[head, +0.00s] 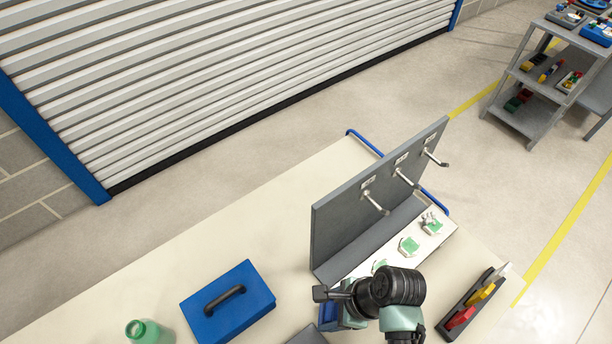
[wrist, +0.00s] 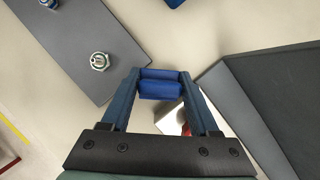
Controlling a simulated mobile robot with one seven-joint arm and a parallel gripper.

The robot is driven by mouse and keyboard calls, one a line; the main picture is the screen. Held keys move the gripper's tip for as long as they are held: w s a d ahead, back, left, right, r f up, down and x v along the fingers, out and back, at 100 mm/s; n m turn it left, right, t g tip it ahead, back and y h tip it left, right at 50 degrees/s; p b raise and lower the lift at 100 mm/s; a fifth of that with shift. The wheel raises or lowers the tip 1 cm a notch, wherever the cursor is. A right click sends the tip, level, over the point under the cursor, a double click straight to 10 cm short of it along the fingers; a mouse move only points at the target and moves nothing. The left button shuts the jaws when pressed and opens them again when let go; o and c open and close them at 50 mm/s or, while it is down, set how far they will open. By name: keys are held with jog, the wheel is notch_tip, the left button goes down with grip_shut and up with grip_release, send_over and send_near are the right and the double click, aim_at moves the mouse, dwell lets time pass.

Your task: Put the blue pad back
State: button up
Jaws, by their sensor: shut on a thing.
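The blue pad (wrist: 160,86) is a small blue block between the two fingertips of my gripper (wrist: 161,78) in the wrist view. My gripper is shut on it and holds it from both sides. Some blue shows there, but I cannot tell pad from finger. The panel carries three pegs with small white labels above them. A white strip (head: 447,229) with several green patches lies along its foot.
A blue case (head: 228,303) with a black handle and a green bottle (head: 150,333) stand on the pale bench. A dark holder (head: 468,307) with red and yellow pieces is at right. A grey plate (wrist: 82,45) with hex fittings lies left in the wrist view.

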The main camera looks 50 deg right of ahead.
jog(key=w, duration=0.2)
jog(key=w+d, duration=0.1)
jog(key=w, duration=0.4)
jog(key=shift+d+p, duration=0.35)
jog(key=shift+p, duration=0.05)
jog(key=shift+w+d, duration=0.1)
jog(key=shift+w, duration=0.45)
notch_tip(320, 180, down, 3)
jog(key=shift+s+r, duration=0.15)
jog(key=shift+r, duration=0.05)
jog(key=shift+f, duration=0.5)
jog(key=shift+f, duration=0.15)
jog(key=o, duration=1.2)
jog(key=shift+c, duration=0.2)
